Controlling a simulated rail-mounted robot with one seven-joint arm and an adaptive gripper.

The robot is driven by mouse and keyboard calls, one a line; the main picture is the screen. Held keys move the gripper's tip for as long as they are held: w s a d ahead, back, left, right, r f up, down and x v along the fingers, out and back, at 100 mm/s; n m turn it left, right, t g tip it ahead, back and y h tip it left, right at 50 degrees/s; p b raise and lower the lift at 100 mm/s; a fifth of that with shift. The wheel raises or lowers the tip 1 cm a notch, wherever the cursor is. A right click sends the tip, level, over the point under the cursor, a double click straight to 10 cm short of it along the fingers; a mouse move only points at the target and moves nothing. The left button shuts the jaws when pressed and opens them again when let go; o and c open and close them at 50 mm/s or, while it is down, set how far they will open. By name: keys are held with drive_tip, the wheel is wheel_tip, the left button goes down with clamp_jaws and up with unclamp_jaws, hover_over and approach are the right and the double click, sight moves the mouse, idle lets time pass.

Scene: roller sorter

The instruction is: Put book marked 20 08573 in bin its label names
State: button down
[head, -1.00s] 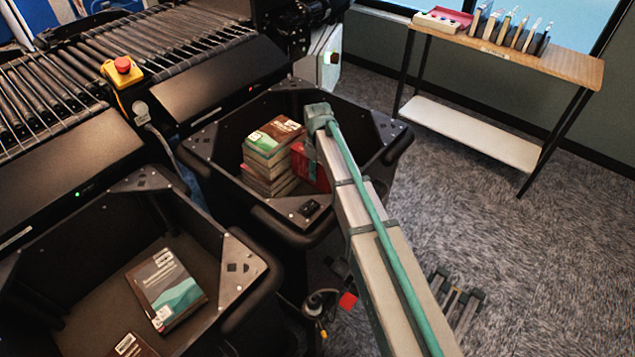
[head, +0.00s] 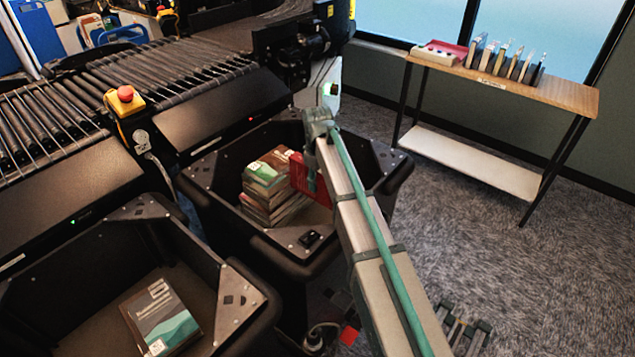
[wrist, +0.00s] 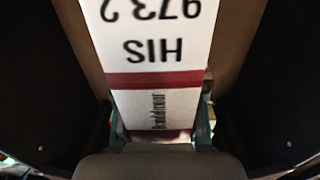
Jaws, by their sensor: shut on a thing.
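My gripper (head: 311,168) is over the middle black bin (head: 287,233), shut on a red book (head: 300,174) that is partly hidden behind the arm. The red book is beside a stack of books (head: 270,190) in that bin, near its top level. In the wrist view, my gripper (wrist: 160,125) is closed around a white spine label (wrist: 150,45) that reads upside down "HIS 973.2", with a dark red band and small text below. The number 20 08573 cannot be read in either view.
A second black bin (head: 245,318) at lower left holds a dark book with a teal wave (head: 162,317). A roller conveyor (head: 150,75) with a red stop button (head: 125,94) runs behind the bins.

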drive_tip(key=shift+r, duration=0.1)
drive_tip(key=shift+r+p, duration=4.6)
drive_tip(key=shift+r, duration=2.7)
